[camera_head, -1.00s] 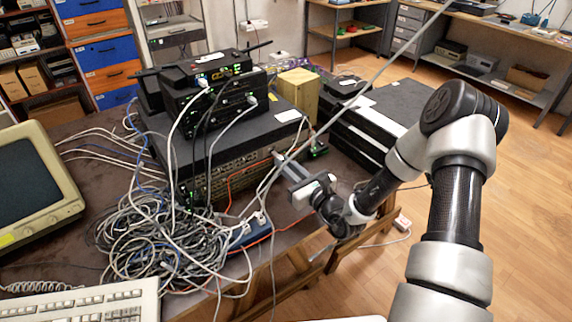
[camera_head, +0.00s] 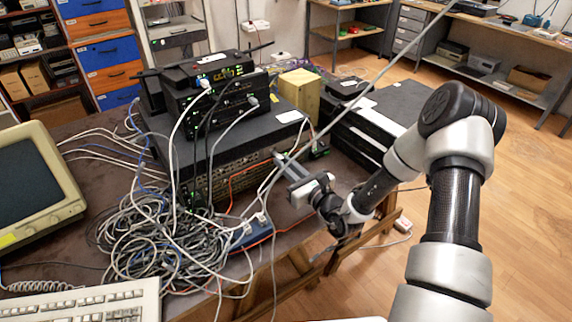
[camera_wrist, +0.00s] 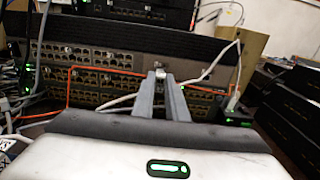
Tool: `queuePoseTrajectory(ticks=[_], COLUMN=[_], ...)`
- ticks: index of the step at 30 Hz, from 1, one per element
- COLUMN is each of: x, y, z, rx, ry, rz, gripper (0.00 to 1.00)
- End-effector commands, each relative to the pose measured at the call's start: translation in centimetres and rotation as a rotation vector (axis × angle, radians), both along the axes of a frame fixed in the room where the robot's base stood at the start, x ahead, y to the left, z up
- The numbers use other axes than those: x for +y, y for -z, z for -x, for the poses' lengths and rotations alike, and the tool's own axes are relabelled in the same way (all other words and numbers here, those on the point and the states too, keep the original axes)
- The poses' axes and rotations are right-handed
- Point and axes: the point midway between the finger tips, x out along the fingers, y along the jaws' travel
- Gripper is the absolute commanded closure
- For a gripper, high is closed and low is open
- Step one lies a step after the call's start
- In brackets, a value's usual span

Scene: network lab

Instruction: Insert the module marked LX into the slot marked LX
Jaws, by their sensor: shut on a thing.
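My gripper (camera_head: 280,159) reaches from the right to the front of the large dark network switch (camera_head: 235,165). In the wrist view its two long grey fingers (camera_wrist: 160,75) are closed on a small metallic module (camera_wrist: 160,73), mostly hidden between the tips. The tips are in front of the port rows of the switch stack (camera_wrist: 110,52). I cannot tell whether the module touches a port or is partly in one. No LX marking is readable on the module or at any slot.
An orange cable (camera_wrist: 105,69) and pale cables run across the panel close to the fingers. A large cable tangle (camera_head: 150,235) lies left of the gripper. A wooden block (camera_head: 300,92) stands on the right, beside dark stacked units (camera_head: 365,125).

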Motion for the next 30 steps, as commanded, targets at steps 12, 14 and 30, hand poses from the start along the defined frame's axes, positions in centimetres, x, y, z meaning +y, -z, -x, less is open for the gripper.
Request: queuePoseTrajectory(ticks=[12,14,30], x=[0.01,0.03,0.42], y=[-0.01,-0.01,0.0], z=[-0.01,-0.04,-0.71], rx=[0.0,0.0,-0.001], ry=[0.0,0.0,0.0], rz=[0.0,0.0,0.0], gripper=[1.0,1.0,1.0])
